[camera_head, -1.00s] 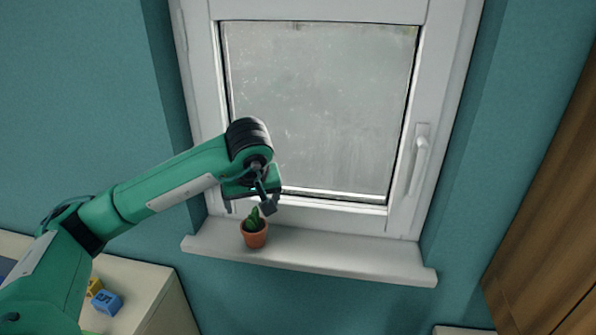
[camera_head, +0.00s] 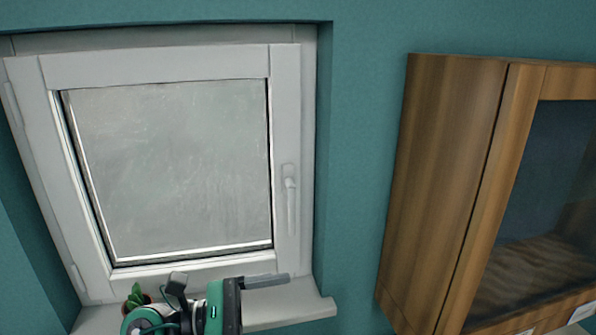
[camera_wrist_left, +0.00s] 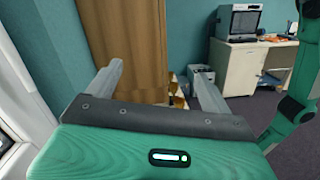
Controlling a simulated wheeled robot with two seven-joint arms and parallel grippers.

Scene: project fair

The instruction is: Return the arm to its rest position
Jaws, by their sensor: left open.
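My left gripper (camera_head: 285,280) is low in the head view, in front of the windowsill, with its fingers pointing right. One grey finger shows clearly there. In the left wrist view both fingers of the left gripper (camera_wrist_left: 158,80) stand wide apart with nothing between them. The gripper's green body fills the bottom of that view. My right gripper does not show. A green arm (camera_wrist_left: 302,70) stands at the right edge of the wrist view.
A small cactus (camera_head: 136,294) stands on the windowsill (camera_head: 300,307), partly hidden behind my left arm. The closed window (camera_head: 170,170) is above. A wooden cabinet (camera_head: 440,180) hangs to the right.

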